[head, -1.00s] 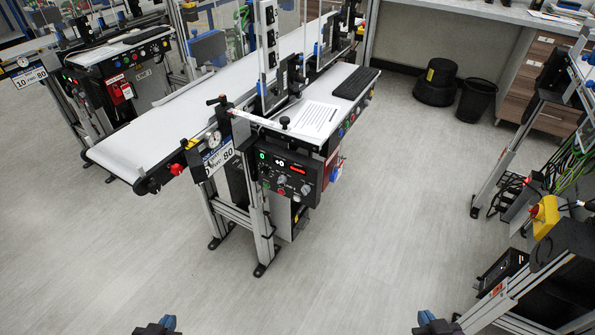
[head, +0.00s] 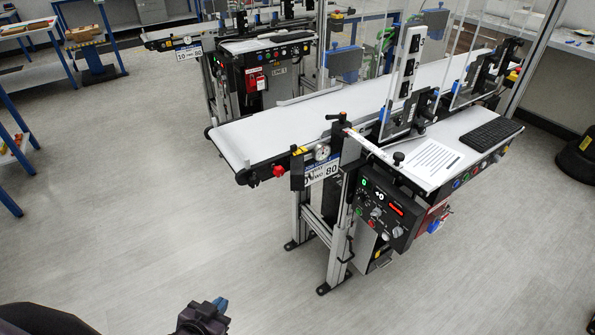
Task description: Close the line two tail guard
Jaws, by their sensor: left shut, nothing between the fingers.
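The line two conveyor (head: 265,130) stands in the middle, its white belt running from the near left end toward the back right. Its sign (head: 322,172) shows "TWO" and "80". Clear guard panels with a pale post (head: 407,75) stand upright over the belt. I cannot tell which part is the tail guard, or whether it is open. A thin pale bar (head: 368,145) spans beside the near end, above the control box (head: 384,207). My left gripper (head: 218,306) is shut and empty at the bottom edge, well short of the conveyor. My right gripper is out of view.
Another conveyor (head: 168,38) stands behind, at the upper left. A blue-legged bench (head: 12,150) is at the left edge. A keyboard (head: 490,133) and a paper sheet (head: 433,160) lie on the side shelf. The floor in front and at left is clear.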

